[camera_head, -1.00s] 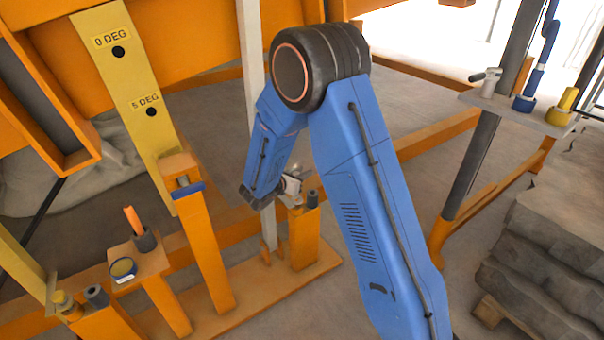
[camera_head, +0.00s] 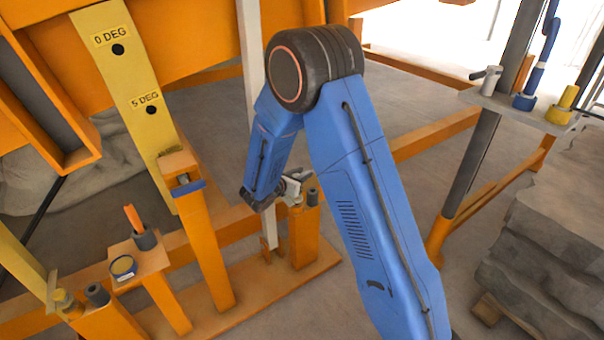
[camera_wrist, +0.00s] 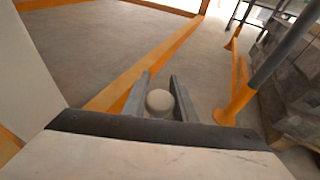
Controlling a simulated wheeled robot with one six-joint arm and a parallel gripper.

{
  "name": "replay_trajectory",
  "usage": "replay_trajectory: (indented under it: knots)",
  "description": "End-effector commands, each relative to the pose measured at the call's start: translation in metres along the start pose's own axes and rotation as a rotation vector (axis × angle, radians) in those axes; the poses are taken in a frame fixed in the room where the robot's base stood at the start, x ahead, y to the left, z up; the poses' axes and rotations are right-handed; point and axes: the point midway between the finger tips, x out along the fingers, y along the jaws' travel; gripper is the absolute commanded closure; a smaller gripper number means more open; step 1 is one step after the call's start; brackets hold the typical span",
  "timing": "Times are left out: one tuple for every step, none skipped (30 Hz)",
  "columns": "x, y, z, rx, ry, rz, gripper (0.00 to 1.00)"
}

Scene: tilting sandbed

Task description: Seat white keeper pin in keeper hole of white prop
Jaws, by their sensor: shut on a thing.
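The white prop (camera_head: 252,60) is a tall pale bar standing upright behind my arm, its foot by a low orange bracket. Its pale face also shows at the left edge of the wrist view (camera_wrist: 32,65). My gripper (camera_head: 294,184) is low beside an orange post, to the right of the prop. In the wrist view my gripper (camera_wrist: 158,92) is shut on a pale, round-ended piece (camera_wrist: 160,102), which looks like the white keeper pin. The rest of the pin is hidden. The keeper hole cannot be made out; my arm covers part of the prop.
An orange post (camera_head: 305,235) with a dark socket on top stands close to my gripper. A yellow plate (camera_head: 135,75) marked 0 DEG and 5 DEG is at left. A shelf (camera_head: 520,112) at right holds white, blue and yellow pieces. Grey stacked blocks (camera_head: 545,250) stand at lower right.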

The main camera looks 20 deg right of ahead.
Motion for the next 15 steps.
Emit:
replay_trajectory:
  knots:
    - [0.0003,0.0000,-0.0010,0.000,0.000,0.000,0.98]
    - [0.0005,0.0000,-0.0016,0.000,0.000,0.000,0.98]
    - [0.0007,0.0000,-0.0023,-0.001,0.000,0.000,0.98]
    - [0.0009,0.0000,-0.0029,-0.001,0.000,0.000,0.98]
    - [0.0010,0.0000,-0.0034,-0.001,0.000,0.000,0.98]
    - [0.0013,-0.0001,-0.0041,-0.001,0.000,0.000,0.98]
    - [0.0014,-0.0001,-0.0047,-0.001,0.000,0.000,0.98]
    - [0.0016,-0.0001,-0.0052,-0.001,0.000,0.000,0.98]
    - [0.0018,-0.0001,-0.0059,-0.001,0.000,0.000,0.98]
    - [0.0020,-0.0001,-0.0065,-0.001,0.000,0.000,0.98]
    - [0.0022,-0.0001,-0.0071,-0.001,0.000,0.000,0.98]
    - [0.0024,-0.0001,-0.0079,0.000,0.000,0.000,0.98]
    - [0.0026,-0.0001,-0.0085,0.000,0.000,0.000,0.98]
    - [0.0028,-0.0001,-0.0090,0.000,0.000,0.000,0.98]
    - [0.0030,-0.0002,-0.0098,0.000,0.000,0.000,0.98]
